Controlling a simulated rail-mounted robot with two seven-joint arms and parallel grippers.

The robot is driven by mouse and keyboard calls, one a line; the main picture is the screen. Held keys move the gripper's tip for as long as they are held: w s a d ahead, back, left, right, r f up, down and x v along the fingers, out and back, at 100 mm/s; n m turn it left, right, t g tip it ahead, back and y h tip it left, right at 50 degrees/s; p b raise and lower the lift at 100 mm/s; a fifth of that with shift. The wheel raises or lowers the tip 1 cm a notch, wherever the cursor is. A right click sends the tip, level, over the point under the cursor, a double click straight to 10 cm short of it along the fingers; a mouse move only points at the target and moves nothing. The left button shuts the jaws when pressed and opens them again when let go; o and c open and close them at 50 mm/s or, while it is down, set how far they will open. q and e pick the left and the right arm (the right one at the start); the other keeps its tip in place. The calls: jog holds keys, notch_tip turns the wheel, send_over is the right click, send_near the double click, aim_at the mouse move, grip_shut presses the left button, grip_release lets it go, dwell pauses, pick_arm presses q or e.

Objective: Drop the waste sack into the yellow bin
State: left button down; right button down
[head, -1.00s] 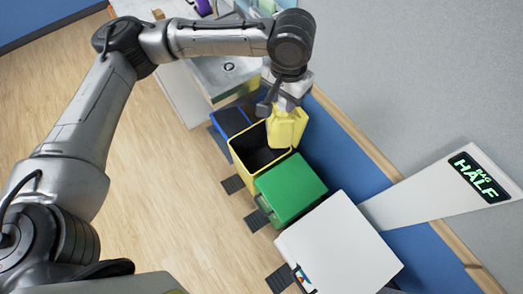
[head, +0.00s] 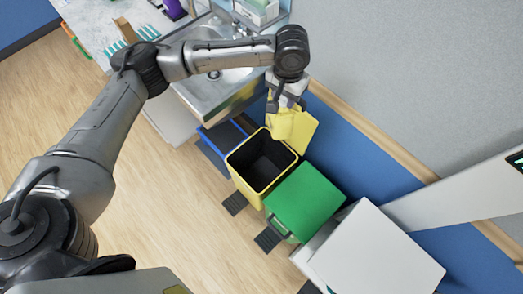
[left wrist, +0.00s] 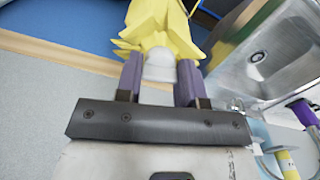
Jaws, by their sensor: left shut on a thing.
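The yellow waste sack (head: 282,122) hangs from my left gripper (head: 283,104), at the back right of the open yellow bin (head: 241,179). In the left wrist view, my left gripper (left wrist: 159,80) is shut on the sack's pale neck, and the crumpled yellow sack (left wrist: 160,32) spreads beyond the fingers. In the head view, the bin's dark inside faces up, and its raised yellow lid (head: 304,131) shows behind the sack. Whether the sack touches the lid or rim I cannot tell. My right gripper is not in view.
A closed green bin (head: 305,200) stands right of the yellow one, and a blue bin (head: 213,150) on its left. A white-topped unit (head: 372,255) is further right. A sink counter (head: 205,92) stands behind left. The wood floor (head: 150,215) in front is clear.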

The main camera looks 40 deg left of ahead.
pick_arm(q)
jog(key=a+f+b, duration=0.3)
jog(key=f+b, duration=0.5)
jog(key=f, duration=0.6)
jog(key=a+f+n+b, duration=0.1)
jog(key=a+f+b, duration=0.3)
jog(key=f+b, duration=0.5)
jog(key=a+f+b, duration=0.3)
jog(key=f+b, duration=0.6)
jog(key=f, duration=1.1)
jog(key=shift+w+a+n, duration=0.3)
jog(key=shift+w+n, duration=0.05)
jog(key=shift+n, duration=0.05)
jog(key=c, duration=0.9)
grip_release()
jog(key=shift+o, duration=1.2)
notch_tip(320, 180, up, 14)
jog(key=p, duration=0.5)
